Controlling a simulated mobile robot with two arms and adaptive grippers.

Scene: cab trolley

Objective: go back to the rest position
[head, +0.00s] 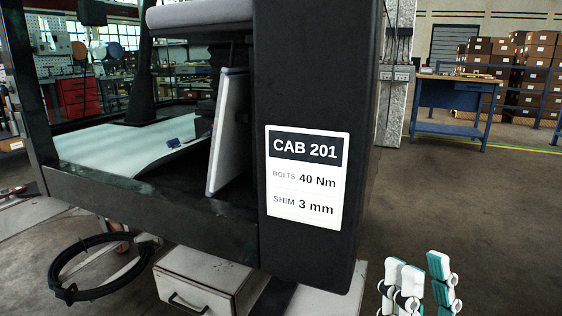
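My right gripper (424,284) is at the bottom right edge of the head view. Its white and teal fingers point up with a gap between them, and nothing shows in the gap. It is in front of the bare floor, to the right of the dark cab (313,70), with no visible contact. My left gripper cannot be made out in the head view. The cab carries a white label (304,205) reading CAB 201, bolts 40 Nm, shim 3 mm.
A white drawer unit (205,275) is below the cab. A black ring (64,291) is at lower left. A blue workbench (452,105) and stacked cardboard boxes (540,60) stand at the back right. The floor (480,190) between is clear.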

